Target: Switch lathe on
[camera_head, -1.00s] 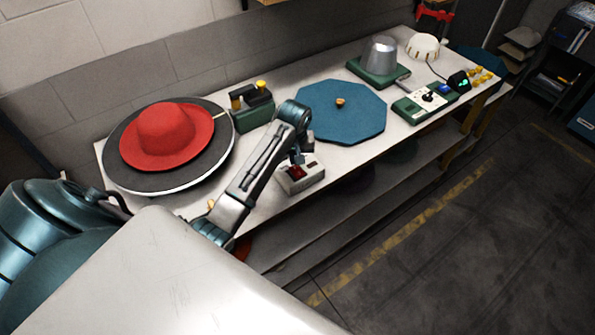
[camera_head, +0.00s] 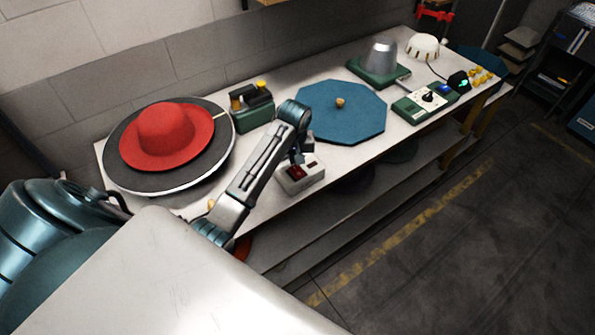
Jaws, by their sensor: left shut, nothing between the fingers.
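A red hat (camera_head: 168,136) lies on a round dark turntable (camera_head: 120,172) with a light rim at the left of the bench; this looks like the lathe. A small white switch box (camera_head: 312,177) with a red rocker switch (camera_head: 296,173) stands near the bench's front edge. My left gripper (camera_head: 297,160) is shut and empty, pointing down at the back of the box, at or just above its top. Whether it touches the switch cannot be told. My right gripper is out of view.
A green device (camera_head: 252,113) with a yellow knob stands behind my left arm. A blue octagonal plate (camera_head: 350,122) with a knob lies right of the switch box. Farther right are a grey metal cone (camera_head: 380,54) on a green base and a green control box (camera_head: 418,107).

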